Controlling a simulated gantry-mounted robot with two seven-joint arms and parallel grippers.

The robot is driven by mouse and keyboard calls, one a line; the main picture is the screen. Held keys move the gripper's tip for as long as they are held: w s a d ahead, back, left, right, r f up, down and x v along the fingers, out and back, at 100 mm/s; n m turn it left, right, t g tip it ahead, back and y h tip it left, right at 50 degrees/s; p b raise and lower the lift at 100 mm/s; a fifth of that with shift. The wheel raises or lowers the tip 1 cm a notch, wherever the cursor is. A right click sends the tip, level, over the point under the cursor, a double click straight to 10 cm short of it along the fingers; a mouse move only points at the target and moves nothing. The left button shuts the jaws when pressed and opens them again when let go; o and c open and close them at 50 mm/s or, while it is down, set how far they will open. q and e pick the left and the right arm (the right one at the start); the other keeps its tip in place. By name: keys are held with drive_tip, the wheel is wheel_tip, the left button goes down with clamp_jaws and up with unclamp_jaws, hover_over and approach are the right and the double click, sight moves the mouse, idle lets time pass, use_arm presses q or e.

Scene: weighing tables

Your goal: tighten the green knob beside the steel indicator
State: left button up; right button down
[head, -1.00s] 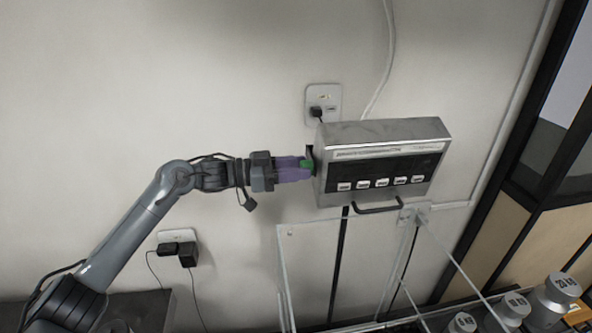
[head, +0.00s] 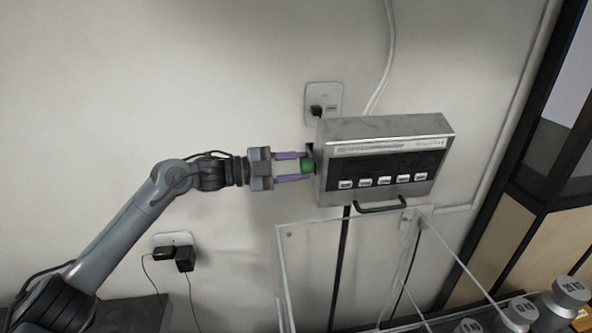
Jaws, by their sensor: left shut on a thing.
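The steel indicator (head: 385,128) is a grey metal box on the wall, with a dark front panel and a row of white buttons. The green knob (head: 307,165) is at its left side. My left gripper (head: 308,166) reaches in from the left, with one purple finger above the knob and one below it. It is shut on the knob, whose green face shows between the fingertips. My right gripper is not in view.
A wall socket (head: 323,98) with a black plug sits just above and left of the indicator. A black handle (head: 381,206) is under it. A clear-walled enclosure (head: 283,270) stands below. Several metal weights (head: 563,293) are at the lower right.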

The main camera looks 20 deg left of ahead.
use_arm(q)
drive_tip(key=m+b, duration=0.1)
drive_tip(key=m, duration=0.2)
drive_tip(key=shift+f+m, duration=0.1)
drive_tip(key=shift+m, duration=0.3)
drive_tip(key=m+b, duration=0.1)
drive_tip(key=m, duration=0.2)
drive_tip(key=shift+m, duration=0.3)
drive_tip(key=m+b, duration=0.1)
drive_tip(key=m, duration=0.3)
drive_tip(key=shift+m, duration=0.3)
drive_tip(key=o, duration=1)
drive_tip(key=shift+o, duration=0.3)
drive_tip(key=shift+a, duration=0.1)
